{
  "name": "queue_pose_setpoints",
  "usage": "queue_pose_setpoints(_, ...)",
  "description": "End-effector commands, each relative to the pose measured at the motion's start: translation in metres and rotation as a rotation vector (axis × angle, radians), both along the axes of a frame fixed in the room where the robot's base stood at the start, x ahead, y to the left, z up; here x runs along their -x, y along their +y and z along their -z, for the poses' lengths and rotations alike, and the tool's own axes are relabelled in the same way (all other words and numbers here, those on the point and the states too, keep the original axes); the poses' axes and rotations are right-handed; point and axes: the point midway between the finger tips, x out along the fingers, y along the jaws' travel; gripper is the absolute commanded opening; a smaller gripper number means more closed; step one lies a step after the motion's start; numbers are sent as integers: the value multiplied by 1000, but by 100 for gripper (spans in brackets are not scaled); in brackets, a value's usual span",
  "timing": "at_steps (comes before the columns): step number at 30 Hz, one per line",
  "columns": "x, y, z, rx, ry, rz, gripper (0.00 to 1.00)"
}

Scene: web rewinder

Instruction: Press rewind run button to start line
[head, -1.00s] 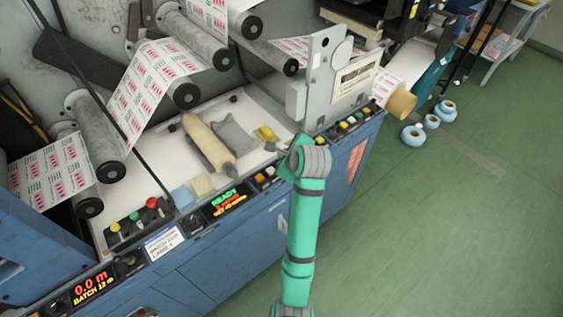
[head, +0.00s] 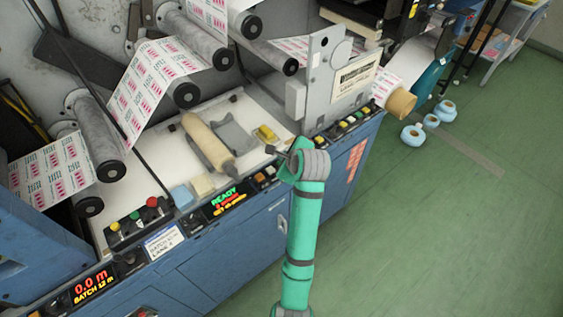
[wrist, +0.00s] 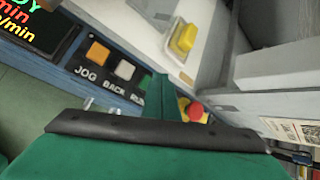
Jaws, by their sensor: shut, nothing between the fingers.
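The rewinder's control panel shows in the wrist view with an orange JOG button (wrist: 97,52), a white BACK button (wrist: 124,70) and a label that reads RUN (wrist: 138,98), partly covered. The run button itself is mostly hidden behind my green finger, with perhaps a sliver of green showing beside it. My gripper (wrist: 160,80) is shut and empty, its tip over the RUN position; I cannot tell whether it touches. In the head view my gripper (head: 272,150) is over the panel strip, right of the display (head: 228,200) that reads READY.
A red mushroom button (wrist: 195,111) on a yellow base sits just right of my finger. A yellow block (wrist: 184,39) lies on the white bed behind the panel. A grey upright plate (head: 322,80) stands behind my gripper.

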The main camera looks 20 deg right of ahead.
Motion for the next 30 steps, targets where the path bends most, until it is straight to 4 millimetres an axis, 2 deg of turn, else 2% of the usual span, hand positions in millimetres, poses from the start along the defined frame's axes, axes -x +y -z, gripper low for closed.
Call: queue_pose_setpoints(30, -2, 6, 0, 0, 0, -8, 0)
